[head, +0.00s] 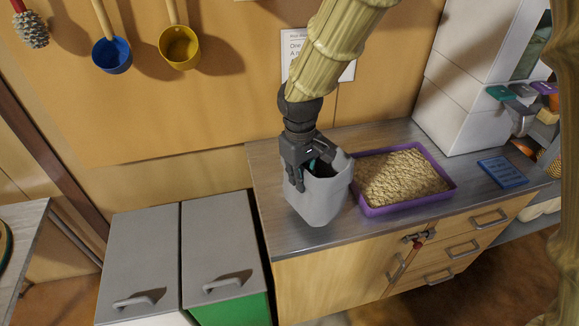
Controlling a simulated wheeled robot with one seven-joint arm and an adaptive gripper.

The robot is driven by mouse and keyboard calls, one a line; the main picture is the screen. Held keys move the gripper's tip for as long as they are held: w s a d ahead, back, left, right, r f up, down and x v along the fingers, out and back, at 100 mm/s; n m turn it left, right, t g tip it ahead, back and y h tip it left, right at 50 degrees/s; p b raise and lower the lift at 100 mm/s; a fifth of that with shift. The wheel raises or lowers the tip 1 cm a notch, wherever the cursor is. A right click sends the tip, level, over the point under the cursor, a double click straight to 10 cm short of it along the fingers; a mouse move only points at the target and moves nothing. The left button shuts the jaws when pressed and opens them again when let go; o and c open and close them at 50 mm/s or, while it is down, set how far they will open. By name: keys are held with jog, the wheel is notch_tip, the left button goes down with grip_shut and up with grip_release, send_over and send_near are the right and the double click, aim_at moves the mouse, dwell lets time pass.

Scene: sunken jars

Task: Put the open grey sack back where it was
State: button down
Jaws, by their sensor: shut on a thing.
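The open grey sack (324,200) is upright at the left end of the wooden counter (272,240). Its mouth faces up and something dark teal shows just inside. My gripper (304,184) points down at the sack's near left rim and is shut on the sack's wall. One finger shows outside the sack; the other is hidden inside or behind the rim. I cannot tell whether the sack's base touches the counter or hangs slightly above it.
A purple tray (371,210) of grain sits close right of the sack. A blue card (502,172) lies farther right. A white dispenser (464,120) stands behind. Two grey-lidded bins (141,250) (221,240) stand left of the counter. A blue scoop (112,56) and yellow scoop (179,48) hang on the wall.

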jog(key=shift+w+a+f+p, duration=0.55)
jog(key=shift+w+f+p, duration=0.1)
jog(key=shift+w, duration=0.3)
jog(key=shift+w+a+f+p, duration=0.5)
jog(key=shift+w+f+p, duration=0.2)
jog(key=shift+w, duration=0.3)
jog(key=shift+w+a+f+p, duration=0.55)
jog(key=shift+w+f+p, duration=0.1)
jog(key=shift+w, duration=0.3)
jog(key=shift+f, duration=0.2)
jog(key=c, duration=1.5)
grip_release()
jog(key=shift+c, duration=0.2)
jog(key=shift+r, duration=0.1)
notch_tip(320, 180, up, 12)
jog(key=b, duration=0.3)
jog(key=shift+s+a, duration=0.15)
jog(key=shift+r, duration=0.1)
